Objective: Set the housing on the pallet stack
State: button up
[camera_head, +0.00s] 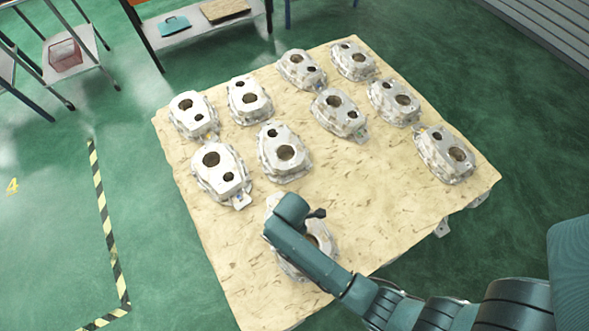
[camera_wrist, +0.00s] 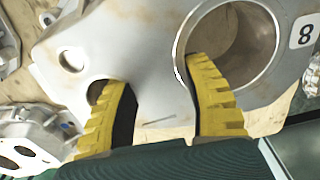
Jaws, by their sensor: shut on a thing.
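A pale grey cast housing (camera_head: 322,238) is at the front of the pallet stack, partly hidden under my arm. In the wrist view the housing (camera_wrist: 150,45) fills much of the picture, with a large round bore, smaller holes and a label "8". My gripper (camera_wrist: 160,78) has yellow ribbed fingers shut on this housing, one at the bore's edge and one by a small hole. In the head view my wrist hides the fingers. The pallet stack (camera_head: 375,195) has a light wooden top. I cannot tell whether the housing touches it.
Several similar housings stand on the pallet: a group at back left, including a near one (camera_head: 222,172), and a group at back right, including one (camera_head: 445,155). The pallet's middle and front right are bare. A shelf table (camera_head: 205,22) and a trolley (camera_head: 72,58) stand behind.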

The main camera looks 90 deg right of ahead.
notch_tip(320, 180, down, 4)
jog(key=shift+f+b, duration=0.1)
jog(key=shift+b, duration=0.6)
jog(key=o, duration=1.2)
notch_tip(320, 180, up, 12)
jog(key=p, duration=0.4)
jog(key=shift+d, duration=0.1)
